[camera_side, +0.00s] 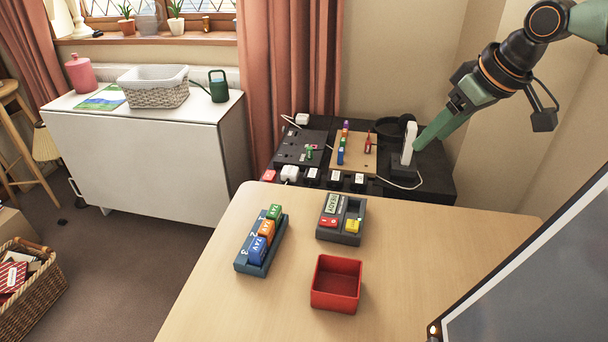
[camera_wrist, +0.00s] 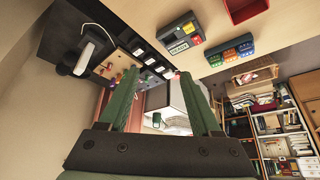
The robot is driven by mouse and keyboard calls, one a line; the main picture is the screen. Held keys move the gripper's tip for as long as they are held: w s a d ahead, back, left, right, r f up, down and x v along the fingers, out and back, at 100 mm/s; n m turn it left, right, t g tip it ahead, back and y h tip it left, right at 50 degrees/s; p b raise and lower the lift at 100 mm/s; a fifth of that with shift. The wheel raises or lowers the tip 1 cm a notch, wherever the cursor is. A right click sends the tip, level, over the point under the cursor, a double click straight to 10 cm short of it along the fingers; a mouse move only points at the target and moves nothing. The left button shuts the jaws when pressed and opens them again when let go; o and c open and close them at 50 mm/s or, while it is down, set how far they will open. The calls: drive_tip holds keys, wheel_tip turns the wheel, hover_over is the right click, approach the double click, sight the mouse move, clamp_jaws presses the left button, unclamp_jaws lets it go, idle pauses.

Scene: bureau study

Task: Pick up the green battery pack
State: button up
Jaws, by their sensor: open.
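The green battery pack (camera_side: 274,211) stands in the far slot of a blue rack (camera_side: 251,268) on the wooden table. An orange pack (camera_side: 267,228) and a blue pack (camera_side: 259,249) stand in the same rack. In the wrist view the green pack (camera_wrist: 246,49) shows small at the upper right, at one end of the rack. My gripper (camera_side: 418,146) is open and empty, raised above the dark bench right of the rack and well apart from the green pack. In the wrist view, my gripper (camera_wrist: 158,76) has its two green fingers spread with nothing between them.
A grey charger unit (camera_side: 341,237) with a display and red and yellow blocks stands right of the rack. A red open bin (camera_side: 336,302) is nearer the front. A dark panel (camera_side: 540,280) rises at the right. A white upright device (camera_side: 408,143) is beside my fingers.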

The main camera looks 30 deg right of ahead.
drive_tip(key=w+a+r+m+g, duration=0.2)
drive_tip(key=w+a+m, duration=0.15)
drive_tip(key=w, duration=0.35)
drive_tip(key=m+g, duration=0.4)
drive_tip(key=m, duration=0.2)
hover_over(274, 210)
wheel_tip(274, 210, down, 12)
drive_tip(key=f, duration=0.7)
drive_tip(key=shift+w+d, duration=0.1)
drive_tip(key=shift+w, duration=0.1)
drive_tip(key=shift+s+f, duration=0.2)
drive_tip(key=shift+f, duration=2.35)
clamp_jaws()
